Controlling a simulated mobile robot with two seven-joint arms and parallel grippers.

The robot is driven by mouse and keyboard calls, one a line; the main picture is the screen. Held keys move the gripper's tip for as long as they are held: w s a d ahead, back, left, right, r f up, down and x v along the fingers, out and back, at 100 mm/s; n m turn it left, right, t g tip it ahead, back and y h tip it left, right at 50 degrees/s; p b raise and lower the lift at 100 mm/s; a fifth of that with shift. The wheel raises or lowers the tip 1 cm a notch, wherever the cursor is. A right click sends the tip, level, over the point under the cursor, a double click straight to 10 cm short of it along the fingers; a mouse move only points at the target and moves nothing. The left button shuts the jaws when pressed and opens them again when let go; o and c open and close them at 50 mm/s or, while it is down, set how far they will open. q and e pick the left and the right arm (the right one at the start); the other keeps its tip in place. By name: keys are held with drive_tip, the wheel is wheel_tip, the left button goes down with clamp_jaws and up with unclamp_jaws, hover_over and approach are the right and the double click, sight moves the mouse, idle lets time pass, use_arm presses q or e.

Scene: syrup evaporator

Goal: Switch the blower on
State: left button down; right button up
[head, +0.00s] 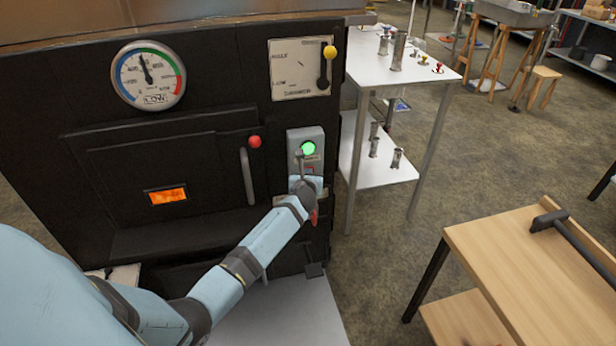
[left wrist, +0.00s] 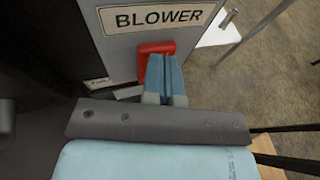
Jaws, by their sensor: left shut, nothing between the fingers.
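The blower control box (head: 294,140) is a grey plate on the black evaporator front, with a bright green lamp (head: 308,148) lit near its top. In the left wrist view a BLOWER label (left wrist: 160,17) sits above a red switch (left wrist: 155,47). My left gripper (head: 301,181) reaches the lower part of the box. In the left wrist view its light blue fingertips (left wrist: 165,60) are together, empty, right at the red switch and covering its lower part. I cannot tell whether they touch it. My right gripper is not in view.
A fire door (head: 115,165) with a red-knobbed handle and glowing window is left of the box. A gauge (head: 148,76) and a yellow-knobbed damper lever (head: 328,53) are above. A white table (head: 425,82) stands to the right, a wooden bench (head: 520,255) at lower right, with open floor between.

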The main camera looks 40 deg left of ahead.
use_arm(q)
drive_tip(key=s+d+p, duration=0.3)
drive_tip(key=s+d, duration=0.1)
drive_tip(key=d, duration=0.1)
drive_tip(key=shift+s+d, duration=0.2)
drive_tip(key=shift+s, duration=0.1)
drive_tip(key=shift+f, duration=0.1)
idle(0.4)
